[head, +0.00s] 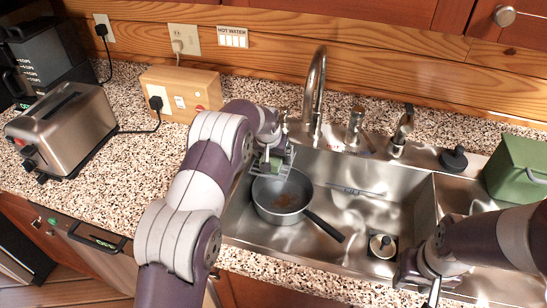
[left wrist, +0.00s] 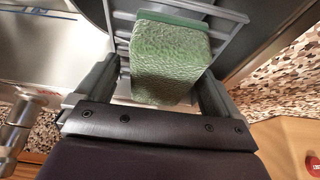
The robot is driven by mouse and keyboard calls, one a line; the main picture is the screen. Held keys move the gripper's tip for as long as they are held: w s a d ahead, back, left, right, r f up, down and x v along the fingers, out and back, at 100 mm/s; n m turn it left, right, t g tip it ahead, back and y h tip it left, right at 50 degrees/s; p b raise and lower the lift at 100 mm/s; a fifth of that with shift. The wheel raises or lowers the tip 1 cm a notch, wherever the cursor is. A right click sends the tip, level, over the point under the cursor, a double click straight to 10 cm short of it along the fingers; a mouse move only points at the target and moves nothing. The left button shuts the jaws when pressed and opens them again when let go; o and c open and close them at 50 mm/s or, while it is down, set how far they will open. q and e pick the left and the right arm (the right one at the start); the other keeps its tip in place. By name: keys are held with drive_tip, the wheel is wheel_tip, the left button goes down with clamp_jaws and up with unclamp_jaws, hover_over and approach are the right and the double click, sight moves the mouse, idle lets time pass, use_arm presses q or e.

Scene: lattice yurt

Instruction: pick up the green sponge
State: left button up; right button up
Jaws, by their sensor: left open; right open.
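The green sponge (left wrist: 172,62) sits in a grey slatted rack (left wrist: 228,13) in the left wrist view. It lies between the two spread fingers of my left gripper (left wrist: 155,80), with a gap visible at its sides. In the head view, the left gripper (head: 272,140) is at the sink's back left corner, above the rack (head: 286,161), and only a small part of the sponge (head: 264,163) shows. The left gripper is open. My right gripper (head: 430,284) is open and empty at the sink's front right.
A pan (head: 283,200) lies in the sink (head: 365,200) below the rack. The faucet (head: 317,85) rises close to the right of my left gripper. A toaster (head: 64,130) stands on the left counter, and a green box (head: 518,170) at the right.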

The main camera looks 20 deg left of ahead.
use_arm(q)
drive_tip(key=shift+w+a+f, duration=0.1)
drive_tip(key=shift+w+f, duration=0.05)
drive_tip(key=shift+f, duration=0.2)
drive_tip(key=shift+r, duration=0.1)
drive_tip(key=c, duration=1)
drive_tip(key=shift+c, duration=0.2)
